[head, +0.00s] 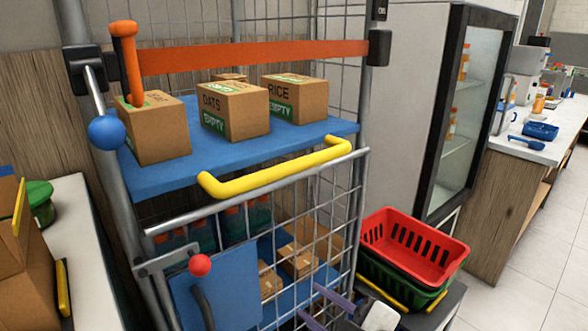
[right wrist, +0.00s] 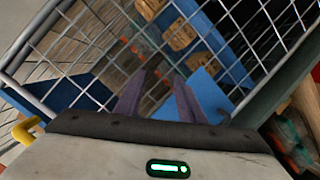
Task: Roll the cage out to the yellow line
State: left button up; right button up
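The cage (head: 215,212) is a grey wire roll cage with blue shelves (head: 165,180), standing against the wall. A yellow handle (head: 275,168) runs across its front gate. An orange strap (head: 250,57) crosses above the upper shelf. An orange lever (head: 127,65) and a blue ball knob (head: 107,132) are at its left post. A red ball knob (head: 200,265) sits by a blue panel on the gate. My right gripper (head: 308,301) is low in front of the mesh. Its purple fingers are apart and empty in the right wrist view (right wrist: 159,78). My left gripper and the yellow line are out of view.
Cartons (head: 234,110) stand on the upper shelf; bottles and more cartons are below. Red and green baskets (head: 415,245) stack close to the right of the cage. A fridge (head: 465,110) stands behind them. A white counter (head: 75,235) is at the left. Tiled floor (head: 540,240) is clear at right.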

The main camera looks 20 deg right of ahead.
jog(key=r+n+t+y+b, duration=0.1)
jog(key=r+n, duration=0.2)
jog(key=r, duration=0.5)
jog(key=r+n+t+y+b, duration=0.1)
jog(key=r+n, duration=0.3)
jog(key=r, duration=0.5)
jog(key=w+r+n+t+y+b, duration=0.1)
jog(key=r+n, duration=0.3)
jog(key=r, duration=0.4)
jog(key=shift+a+r+t, duration=0.2)
jog(key=shift+a+t, duration=0.05)
jog(key=shift+t, duration=0.65)
jog(key=shift+w+a+r, duration=0.1)
jog(key=shift+w+r, duration=0.1)
jog(key=shift+w, duration=0.1)
jog(key=r+p, duration=0.2)
send_over(280, 181)
jog(key=shift+f, duration=0.25)
jog(key=c, duration=0.6)
jog(key=shift+r, duration=0.1)
grip_shut()
